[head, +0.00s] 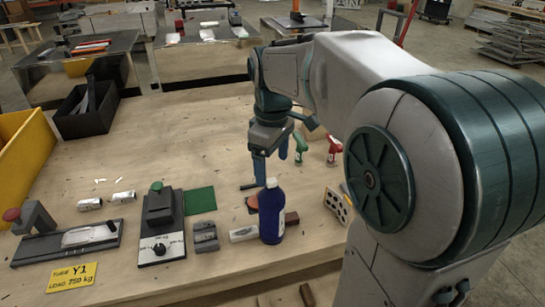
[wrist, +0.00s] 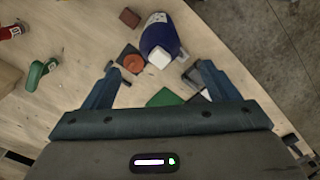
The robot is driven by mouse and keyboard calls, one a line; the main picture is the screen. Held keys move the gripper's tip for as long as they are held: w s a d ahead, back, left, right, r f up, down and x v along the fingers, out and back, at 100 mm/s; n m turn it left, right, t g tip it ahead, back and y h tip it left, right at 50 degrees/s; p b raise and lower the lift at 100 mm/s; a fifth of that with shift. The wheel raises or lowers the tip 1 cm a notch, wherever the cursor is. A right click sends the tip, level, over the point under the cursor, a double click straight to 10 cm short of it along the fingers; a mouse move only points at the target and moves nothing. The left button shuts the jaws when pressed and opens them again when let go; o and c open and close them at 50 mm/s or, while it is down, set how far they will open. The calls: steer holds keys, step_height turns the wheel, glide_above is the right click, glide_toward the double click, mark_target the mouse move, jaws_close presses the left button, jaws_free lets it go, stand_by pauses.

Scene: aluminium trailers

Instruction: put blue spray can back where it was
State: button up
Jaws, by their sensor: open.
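The blue can (head: 271,212), a dark blue bottle-like container, stands upright near the front of the wooden table in the head view. In the wrist view the blue can (wrist: 158,36) is beyond the fingertips, roughly centred between them, with a pale label on its far side. My gripper (head: 268,172) is above the table, behind the can in the head view. In the wrist view my gripper (wrist: 158,66) has its fingers wide apart with nothing held between them.
An orange disc (wrist: 133,63) and a brown block (wrist: 130,17) lie close to the can. A grey block (head: 205,237) and a dial device (head: 161,227) are to its left. Green (head: 300,146) and red (head: 333,148) spray bottles stand behind right. The table's middle left is clear.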

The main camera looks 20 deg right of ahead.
steer(key=shift+r, duration=0.4)
steer(key=shift+s+r, duration=0.1)
steer(key=shift+s, duration=0.15)
steer(key=s+f+m+t, duration=0.1)
steer(key=s+f+m, duration=0.2)
steer(key=s, duration=0.4)
steer(key=s+f+m+t, duration=0.2)
steer(key=s+f+m, duration=0.2)
steer(key=s+m, duration=0.2)
steer(key=shift+s, duration=0.45)
steer(key=shift+f, duration=0.1)
